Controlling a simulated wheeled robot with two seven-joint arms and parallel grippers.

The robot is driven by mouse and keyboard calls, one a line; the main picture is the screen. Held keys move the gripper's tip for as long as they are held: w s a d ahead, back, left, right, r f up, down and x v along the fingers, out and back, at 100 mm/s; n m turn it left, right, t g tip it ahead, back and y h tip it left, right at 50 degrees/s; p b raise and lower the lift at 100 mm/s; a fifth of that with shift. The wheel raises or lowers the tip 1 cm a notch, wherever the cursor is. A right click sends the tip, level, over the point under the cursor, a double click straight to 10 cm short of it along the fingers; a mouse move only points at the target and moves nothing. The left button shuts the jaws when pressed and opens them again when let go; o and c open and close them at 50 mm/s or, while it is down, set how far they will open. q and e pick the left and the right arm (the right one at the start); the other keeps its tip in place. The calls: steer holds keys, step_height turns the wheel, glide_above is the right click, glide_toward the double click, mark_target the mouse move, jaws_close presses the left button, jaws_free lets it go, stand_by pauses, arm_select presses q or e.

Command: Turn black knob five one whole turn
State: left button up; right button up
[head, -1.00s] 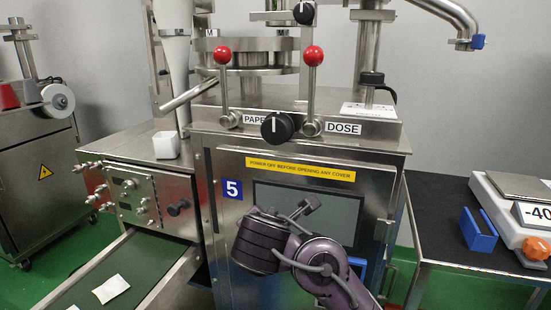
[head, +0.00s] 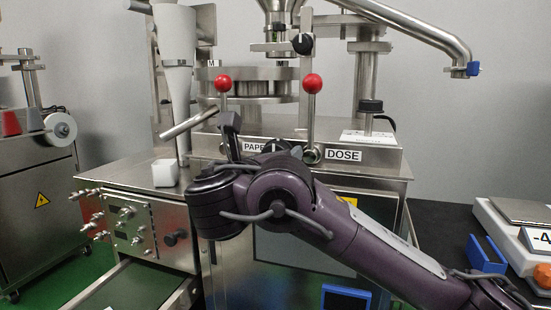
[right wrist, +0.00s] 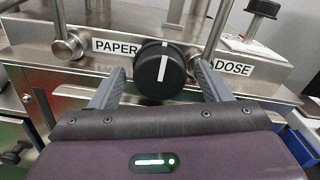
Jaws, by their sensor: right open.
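The black knob (right wrist: 161,68) with a white pointer line sits on the steel front ledge between the PAPER and DOSE labels. Its line stands nearly upright. My right gripper (right wrist: 160,78) is open, with one finger on each side of the knob and visible gaps between fingers and knob. I cannot tell how deep the fingertips reach around it. In the head view my right arm covers this knob and the blue number 5 plate. My left gripper is not in view.
Two red-topped levers (head: 312,84) rise beside the knob. Another black knob (head: 303,43) is higher up, and a smaller one (head: 174,238) is on the side panel (head: 130,226). A scale (head: 520,222) and a blue tray (head: 487,254) stand on the right table.

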steer(key=shift+x, duration=1.05)
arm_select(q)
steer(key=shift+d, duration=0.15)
arm_select(e)
steer(key=shift+c, duration=0.3)
steer(key=c, duration=0.9)
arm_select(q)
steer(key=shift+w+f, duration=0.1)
arm_select(e)
steer(key=shift+m, duration=0.3)
steer(key=shift+m+b, duration=0.3)
steer(key=m+b, duration=0.1)
steer(key=m, duration=0.1)
steer(key=shift+f+m, duration=0.1)
steer(key=shift+m, duration=0.3)
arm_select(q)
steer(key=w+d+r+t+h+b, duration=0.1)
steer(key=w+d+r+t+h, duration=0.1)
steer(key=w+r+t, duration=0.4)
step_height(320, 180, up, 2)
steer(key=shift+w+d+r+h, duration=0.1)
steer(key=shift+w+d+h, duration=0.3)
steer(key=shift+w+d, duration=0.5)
arm_select(e)
steer(key=m, duration=0.3)
